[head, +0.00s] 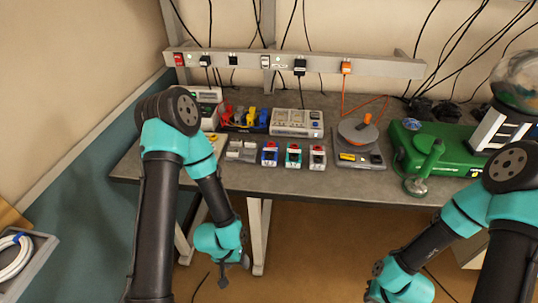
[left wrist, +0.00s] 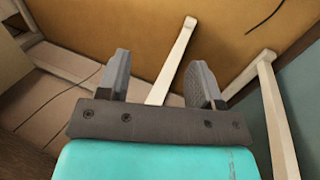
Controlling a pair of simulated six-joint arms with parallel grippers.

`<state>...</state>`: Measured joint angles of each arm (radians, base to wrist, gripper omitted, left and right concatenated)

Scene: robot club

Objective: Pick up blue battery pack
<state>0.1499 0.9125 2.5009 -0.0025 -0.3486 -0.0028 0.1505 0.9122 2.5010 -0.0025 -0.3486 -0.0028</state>
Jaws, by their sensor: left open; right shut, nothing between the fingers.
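The blue battery pack (head: 269,154) stands on the grey workbench in the head view, left of a green pack (head: 293,155) and a dark-topped pack (head: 317,157). My left gripper (head: 223,281) hangs in front of the bench, below its front edge and well short of the blue pack. In the left wrist view the left gripper (left wrist: 162,82) has its two fingers apart with nothing between them. The blue pack is not in the left wrist view. My right arm comes in at the lower right of the head view; its gripper fingers are cut off by the frame.
A grey holder (head: 242,150) sits left of the blue pack. A charger (head: 297,122) and coloured clips (head: 245,117) stand behind. A scale (head: 358,158) with an orange-handled tool and a green machine (head: 440,148) are to the right. Bench legs (left wrist: 280,120) show in the left wrist view.

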